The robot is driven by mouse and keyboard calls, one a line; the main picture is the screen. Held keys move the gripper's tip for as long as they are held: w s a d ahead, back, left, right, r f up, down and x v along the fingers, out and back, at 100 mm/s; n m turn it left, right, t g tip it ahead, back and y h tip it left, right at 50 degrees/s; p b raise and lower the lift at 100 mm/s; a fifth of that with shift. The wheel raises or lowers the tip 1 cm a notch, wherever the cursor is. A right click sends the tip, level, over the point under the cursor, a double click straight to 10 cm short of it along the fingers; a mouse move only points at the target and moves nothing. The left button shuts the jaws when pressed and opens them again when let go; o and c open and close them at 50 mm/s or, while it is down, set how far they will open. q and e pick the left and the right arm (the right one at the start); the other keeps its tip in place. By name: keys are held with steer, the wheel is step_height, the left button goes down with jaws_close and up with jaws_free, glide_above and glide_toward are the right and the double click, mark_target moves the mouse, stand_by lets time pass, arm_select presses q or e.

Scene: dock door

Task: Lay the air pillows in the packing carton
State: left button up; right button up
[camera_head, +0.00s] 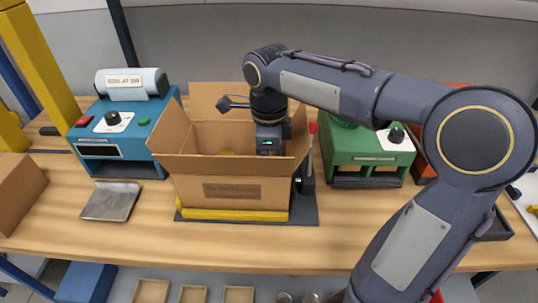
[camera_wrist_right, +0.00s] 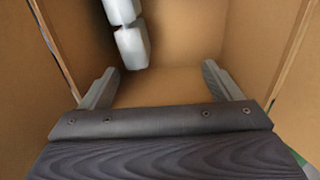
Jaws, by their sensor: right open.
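The packing carton (camera_head: 232,192) stands open on a dark mat, its flaps spread outward. My right arm reaches over it from the right, and its wrist points down into the carton. In the right wrist view my right gripper (camera_wrist_right: 159,70) is open, with nothing between its fingers, inside the carton walls (camera_wrist_right: 260,40). Pale grey-white air pillows (camera_wrist_right: 131,45), joined in a strip, lie in the carton beyond the left finger and apart from it. The carton hides the right fingertips in the head view. My left gripper is not in view.
A blue machine with a white roll (camera_head: 131,84) stands left of the carton, with a metal plate (camera_head: 112,201) in front of it. A green machine (camera_head: 360,157) stands at the right. A yellow bar (camera_head: 235,215) lies along the carton's front.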

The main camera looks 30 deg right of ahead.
arm_select(q)
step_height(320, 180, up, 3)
steer(key=p, duration=0.2)
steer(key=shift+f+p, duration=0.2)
steer(key=shift+p, duration=0.1)
arm_select(e)
step_height(320, 180, up, 13)
steer(key=shift+d, duration=0.1)
